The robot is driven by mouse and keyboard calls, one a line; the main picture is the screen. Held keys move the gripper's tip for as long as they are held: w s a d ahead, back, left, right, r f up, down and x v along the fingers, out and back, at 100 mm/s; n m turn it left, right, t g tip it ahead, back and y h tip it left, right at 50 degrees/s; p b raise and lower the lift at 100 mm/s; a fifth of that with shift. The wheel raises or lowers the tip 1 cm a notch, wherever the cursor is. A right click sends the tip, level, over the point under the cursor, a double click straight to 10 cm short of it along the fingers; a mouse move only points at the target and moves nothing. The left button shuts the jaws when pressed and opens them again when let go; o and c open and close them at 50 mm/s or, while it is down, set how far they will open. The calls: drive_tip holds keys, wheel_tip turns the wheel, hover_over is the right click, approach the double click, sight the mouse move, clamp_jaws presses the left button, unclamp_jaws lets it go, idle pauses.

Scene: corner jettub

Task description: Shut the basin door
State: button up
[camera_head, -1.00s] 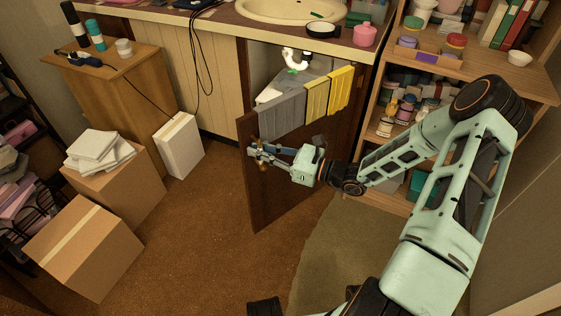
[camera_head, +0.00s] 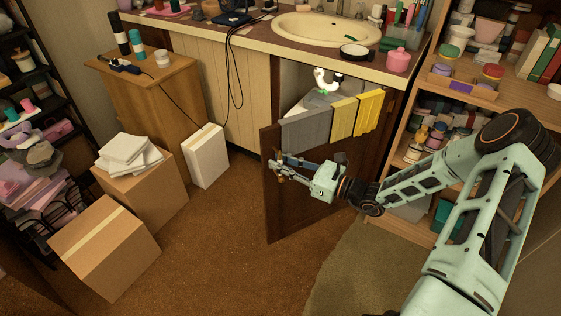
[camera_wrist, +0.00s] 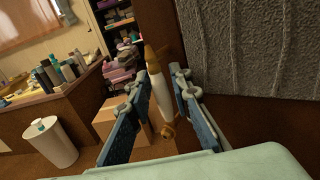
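The basin door (camera_head: 285,215) is a dark brown cabinet door under the basin (camera_head: 325,28). It stands swung open, out into the room. One grey and two yellow cloths (camera_head: 343,117) hang over its top. My gripper (camera_head: 279,168) is at the door's outer edge, by its handle. In the wrist view the white and brass handle (camera_wrist: 163,97) lies between the two fingers of my gripper (camera_wrist: 166,72). The fingers are apart, one on each side of it. Whether either finger touches it cannot be told.
The cabinet opening shows a white drain pipe (camera_head: 322,80). A shelf (camera_head: 480,95) with jars stands close on the right, beside my arm. Cardboard boxes (camera_head: 105,245) and a white box (camera_head: 205,157) stand to the left. Brown carpet (camera_head: 215,245) between them and the door is clear.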

drive_tip(key=v, duration=1.1)
drive_tip(key=shift+d, duration=0.3)
drive_tip(key=shift+s, duration=0.15)
